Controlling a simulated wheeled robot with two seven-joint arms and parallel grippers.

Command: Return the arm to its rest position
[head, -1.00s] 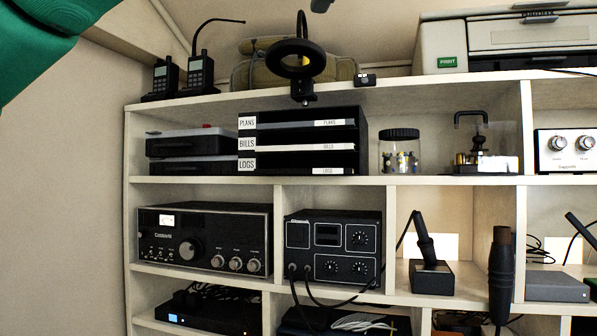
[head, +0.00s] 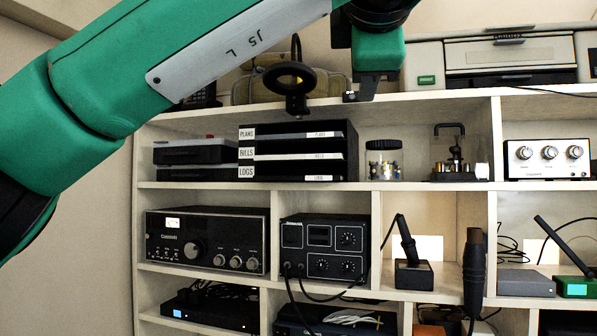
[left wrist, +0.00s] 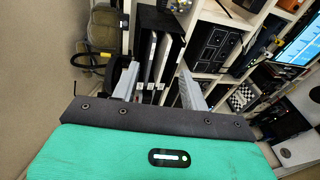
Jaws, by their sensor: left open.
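My left arm (head: 200,60), green with a grey plate, crosses the upper left of the head view in front of the shelves. Its wrist end (head: 377,50) is near the top shelf; the fingers cannot be made out there. In the left wrist view my left gripper (left wrist: 158,87) has its two grey fingers apart with nothing held between them. Beyond the fingers is the black file tray (left wrist: 160,22) with white labels, which also shows in the head view (head: 300,156). My right gripper is in neither view.
The cubby shelf (head: 340,188) holds a radio (head: 208,240), a tuner box (head: 322,248), a desk microphone (head: 410,255) and a glass jar (head: 383,163). A black ring on a stand (head: 290,80) and a printer (head: 510,60) stand on top. Bare wall (head: 85,260) is at left.

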